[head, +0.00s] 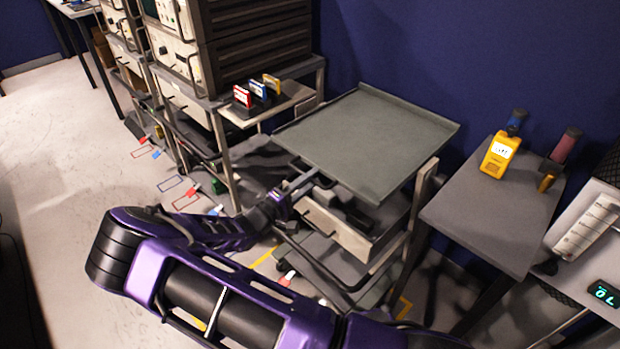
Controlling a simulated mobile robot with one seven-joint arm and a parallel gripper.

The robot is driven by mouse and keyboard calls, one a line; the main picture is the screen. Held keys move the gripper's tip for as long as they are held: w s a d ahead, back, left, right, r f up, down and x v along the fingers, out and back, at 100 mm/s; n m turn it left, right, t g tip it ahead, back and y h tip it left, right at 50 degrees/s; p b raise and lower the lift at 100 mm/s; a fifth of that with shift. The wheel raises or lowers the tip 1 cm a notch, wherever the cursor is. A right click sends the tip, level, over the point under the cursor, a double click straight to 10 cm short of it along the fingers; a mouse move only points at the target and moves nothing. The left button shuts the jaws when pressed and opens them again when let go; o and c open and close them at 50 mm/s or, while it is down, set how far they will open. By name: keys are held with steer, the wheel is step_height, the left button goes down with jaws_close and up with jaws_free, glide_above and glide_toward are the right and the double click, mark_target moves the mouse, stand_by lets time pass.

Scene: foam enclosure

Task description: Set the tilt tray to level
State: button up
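The grey-green tilt tray (365,140) has a low rim and sits on top of a wheeled stand in the middle of the head view. From this angle I cannot tell for sure whether it is level or tilted. My gripper (303,184) is just below the tray's left front edge, beside the upper part of the stand. It points right, towards a dark part under the tray. The fingers are small and partly merge with the stand, so I cannot see whether they are open or touch anything.
A rack of instruments (185,50) stands at left, with red, blue and yellow small blocks (257,90) on its side shelf. A grey side table (495,215) at right holds a yellow meter (499,155). A blue wall is close behind. Open floor (60,200) lies at left.

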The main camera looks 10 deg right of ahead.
steer(key=shift+r, duration=0.15)
steer(key=v, duration=1.7)
steer(key=shift+s+a, duration=0.15)
steer(key=shift+a, duration=0.05)
